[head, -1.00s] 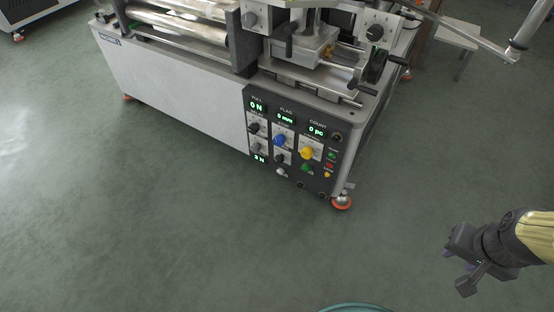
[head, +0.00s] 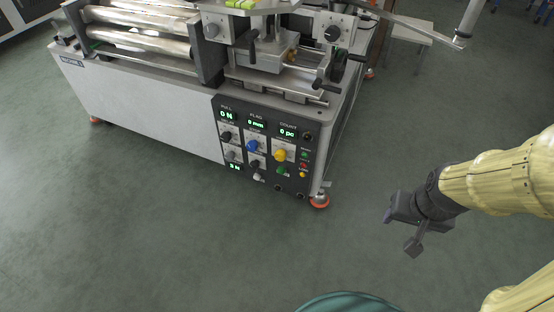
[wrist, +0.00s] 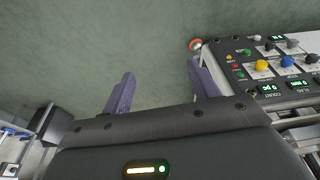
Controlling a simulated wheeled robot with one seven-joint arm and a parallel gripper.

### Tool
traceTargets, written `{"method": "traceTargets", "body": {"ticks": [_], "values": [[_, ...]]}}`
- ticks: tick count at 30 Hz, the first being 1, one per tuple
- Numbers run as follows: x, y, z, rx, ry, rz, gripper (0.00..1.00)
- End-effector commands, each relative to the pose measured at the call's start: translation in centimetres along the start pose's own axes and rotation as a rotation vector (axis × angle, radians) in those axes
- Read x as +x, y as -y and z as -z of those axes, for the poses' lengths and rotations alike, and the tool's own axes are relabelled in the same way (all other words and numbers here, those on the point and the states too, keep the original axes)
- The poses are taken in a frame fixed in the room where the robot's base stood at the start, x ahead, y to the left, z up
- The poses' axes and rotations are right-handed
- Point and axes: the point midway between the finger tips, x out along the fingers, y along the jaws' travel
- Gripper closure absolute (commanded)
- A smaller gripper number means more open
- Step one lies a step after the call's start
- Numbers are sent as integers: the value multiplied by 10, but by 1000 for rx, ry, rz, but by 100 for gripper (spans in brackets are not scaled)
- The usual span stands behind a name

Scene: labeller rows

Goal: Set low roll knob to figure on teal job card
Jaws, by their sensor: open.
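The labeller's dark control panel (head: 268,190) is on the front right of the machine. It bears several knobs, including a blue knob (head: 253,145), a yellow knob (head: 280,155), a grey knob (head: 231,155) and a black knob (head: 256,164). The labels are too small to tell which is the low roll knob. A display at lower left (head: 234,166) seems to read 3 N. No teal job card can be made out. My gripper (head: 398,232) is open and empty, right of the panel and apart from it. In the wrist view its purple fingers (wrist: 163,75) are spread, with the panel (wrist: 243,68) at right.
The labeller's pale body (head: 140,105) extends left, with metal rollers (head: 140,32) above. An orange-ringed foot (head: 319,201) stands below the panel's right corner. The green floor in front is clear.

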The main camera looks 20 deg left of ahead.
Motion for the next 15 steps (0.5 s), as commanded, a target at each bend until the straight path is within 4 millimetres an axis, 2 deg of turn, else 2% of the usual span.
{"method": "traceTargets", "body": {"ticks": [2, 5, 8, 12, 15], "values": [[11, 10, 12, -10, -29, 14, 40], [32, 33, 40, -24, -106, 46, 40], [61, 72, 77, -41, -218, 90, 40], [102, 137, 127, -46, -398, 145, 40], [130, 184, 151, -37, -523, 170, 40]]}}
